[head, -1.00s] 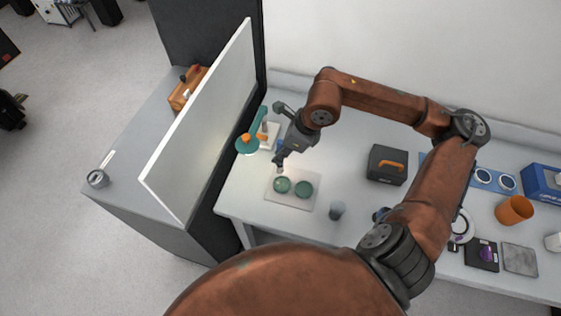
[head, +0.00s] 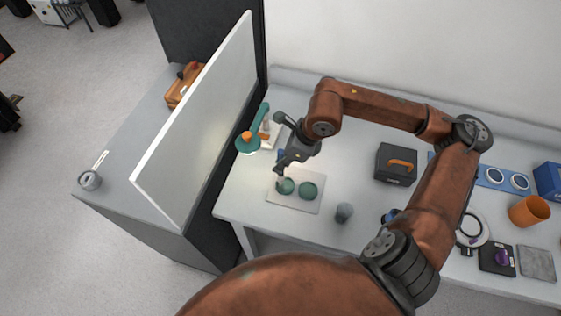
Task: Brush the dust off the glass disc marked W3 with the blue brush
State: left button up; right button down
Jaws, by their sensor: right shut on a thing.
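Two green discs lie side by side on a pale mat (head: 296,205), the left disc (head: 286,187) and the right disc (head: 308,191). Their markings and any dust are too small to make out, so I cannot tell which is W3. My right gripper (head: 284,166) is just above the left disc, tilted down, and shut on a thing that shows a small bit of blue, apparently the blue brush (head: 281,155). Most of it is hidden by the gripper, and I cannot tell whether its tip touches the disc. My left gripper is not in view.
A teal lamp-like device with an orange knob (head: 248,137) stands left of the mat, near a white upright panel (head: 200,125). A black case (head: 396,166), an orange cup (head: 529,211) and a blue strip with two rings (head: 494,178) are farther right.

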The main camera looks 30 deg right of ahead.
jog(key=shift+f+b, duration=0.4)
jog(key=shift+f, duration=0.1)
dwell(0.8)
jog(key=shift+s, duration=0.45)
jog(key=shift+s, duration=0.25)
jog(key=shift+s, duration=0.2)
jog(key=shift+s, duration=0.25)
jog(key=shift+s+a, duration=0.1)
jog(key=shift+s, duration=0.2)
jog(key=shift+r, duration=0.1)
dwell(0.3)
jog(key=shift+r, duration=0.45)
jog(key=shift+w, duration=0.15)
